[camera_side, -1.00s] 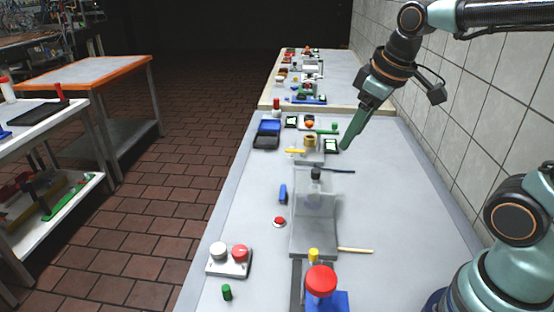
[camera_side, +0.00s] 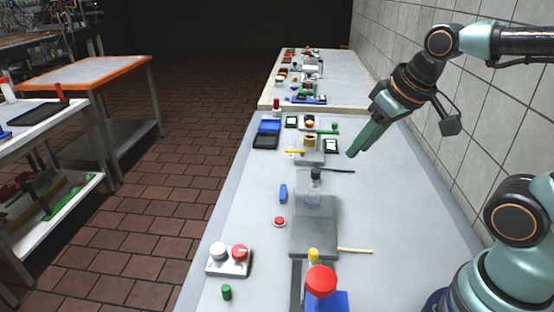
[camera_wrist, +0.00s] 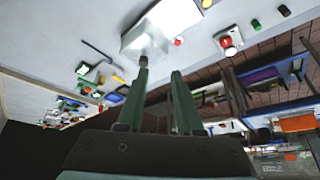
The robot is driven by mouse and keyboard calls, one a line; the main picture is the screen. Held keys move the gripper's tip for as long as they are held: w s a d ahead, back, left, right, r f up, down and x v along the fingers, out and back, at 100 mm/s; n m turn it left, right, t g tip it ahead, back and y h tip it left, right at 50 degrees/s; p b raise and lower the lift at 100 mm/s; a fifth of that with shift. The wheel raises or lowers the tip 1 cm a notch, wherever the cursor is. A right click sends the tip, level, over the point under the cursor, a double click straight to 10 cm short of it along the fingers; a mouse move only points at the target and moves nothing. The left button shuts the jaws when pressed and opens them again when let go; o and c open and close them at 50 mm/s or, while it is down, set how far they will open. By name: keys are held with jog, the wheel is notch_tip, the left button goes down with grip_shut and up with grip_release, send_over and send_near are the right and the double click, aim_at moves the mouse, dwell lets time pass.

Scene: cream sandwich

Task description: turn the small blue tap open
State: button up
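A small blue piece (camera_side: 283,193) lies or stands on the grey bench, left of a clear box, in the side view; it is the only small blue thing near there, and I cannot tell for sure that it is the tap. I cannot pick it out in the wrist view. My gripper (camera_side: 353,154) hangs above the bench, up and to the right of the blue piece and well apart from it. In the wrist view the two green fingers (camera_wrist: 160,69) are spread with an empty gap between them.
The clear box (camera_side: 315,217) with a dark knob stands mid-bench. A tiled wall (camera_side: 490,95) bounds the right. Bare bench (camera_side: 385,205) lies right of the box.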

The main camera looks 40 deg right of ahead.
jog(key=w+r+m+g, duration=0.1)
jog(key=w+m+g, duration=0.1)
jog(key=w, duration=0.5)
jog(key=m+g, duration=0.3)
jog(key=m, duration=0.4)
send_over(283, 193)
notch_tip(283, 193, down, 13)
notch_tip(283, 193, down, 12)
jog(key=shift+r, duration=0.1)
jog(key=shift+c, duration=0.3)
grip_shut()
